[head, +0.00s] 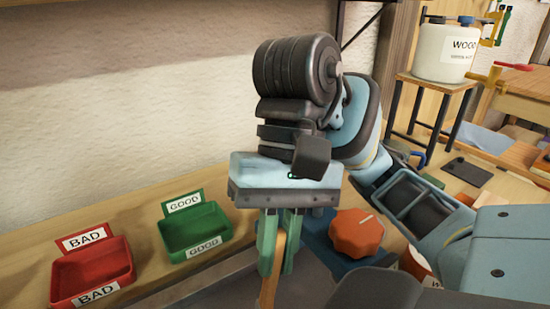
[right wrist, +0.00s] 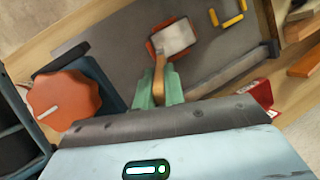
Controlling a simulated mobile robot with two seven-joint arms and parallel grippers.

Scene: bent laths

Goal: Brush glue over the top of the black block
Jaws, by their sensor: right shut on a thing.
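My right gripper (head: 280,240) points down in the middle of the head view. Its green fingers are shut on the wooden handle of a brush (head: 267,285). In the right wrist view the handle (right wrist: 159,68) runs out from between the fingers (right wrist: 160,90) to a pale, flat head with an orange-red edge around it (right wrist: 173,38). I cannot tell whether that edge belongs to the brush or to a thing under it. A dark, long piece (right wrist: 60,58) lies at the left there; I cannot tell whether it is the black block. My left gripper is not in view.
An orange knob (head: 356,232) on a blue base stands close to the right of my gripper. A red BAD tray (head: 92,270) and a green GOOD tray (head: 193,228) sit at left. A white WOOD pot (head: 440,50) stands on a stool at the back right.

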